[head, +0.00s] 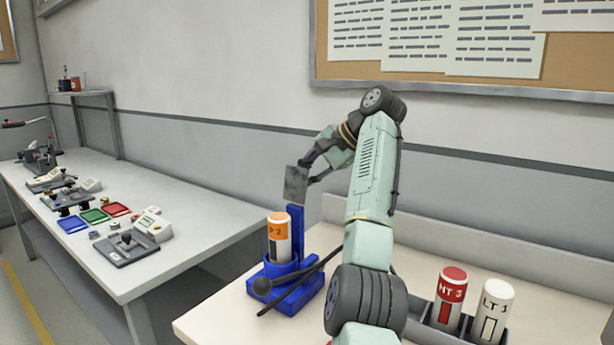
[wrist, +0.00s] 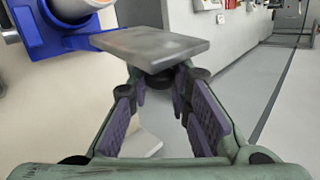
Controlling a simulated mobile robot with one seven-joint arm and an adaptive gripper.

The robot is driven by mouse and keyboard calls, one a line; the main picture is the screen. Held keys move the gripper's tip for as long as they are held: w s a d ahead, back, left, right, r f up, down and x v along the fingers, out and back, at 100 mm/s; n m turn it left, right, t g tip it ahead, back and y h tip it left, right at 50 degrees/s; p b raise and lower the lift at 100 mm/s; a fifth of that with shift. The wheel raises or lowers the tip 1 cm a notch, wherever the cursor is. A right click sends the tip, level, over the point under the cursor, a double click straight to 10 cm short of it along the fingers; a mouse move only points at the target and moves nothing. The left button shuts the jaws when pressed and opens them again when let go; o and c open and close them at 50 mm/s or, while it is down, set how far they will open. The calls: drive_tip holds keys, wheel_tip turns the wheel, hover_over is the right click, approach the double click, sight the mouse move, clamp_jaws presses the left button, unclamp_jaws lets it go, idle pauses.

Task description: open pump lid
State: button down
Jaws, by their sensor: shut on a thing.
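The blue pump (head: 292,296) stands on the near table and holds an upright bottle with an orange cap band (head: 278,240). A blue upright post rises behind the bottle. My gripper (head: 308,174) is above and just right of the bottle, shut on a flat grey plate (head: 296,184). I cannot tell whether this plate is the pump's lid or whether it joins the post. In the wrist view the plate (wrist: 150,46) sits at the fingertips, with part of the blue pump (wrist: 45,35) at upper left. The finger contact is partly hidden behind the plate.
A dark lever with a ball knob (head: 262,286) sticks out in front of the pump. A red-capped bottle (head: 450,298) and a white bottle (head: 492,308) stand in a dark rack at right. A side table (head: 190,262) with instruments is at left.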

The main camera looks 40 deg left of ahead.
idle(0.4)
drive_tip(key=c, duration=1.5)
unclamp_jaws()
drive_tip(key=v, duration=0.7)
drive_tip(key=shift+d+r, duration=0.2)
drive_tip(key=shift+f, duration=0.15)
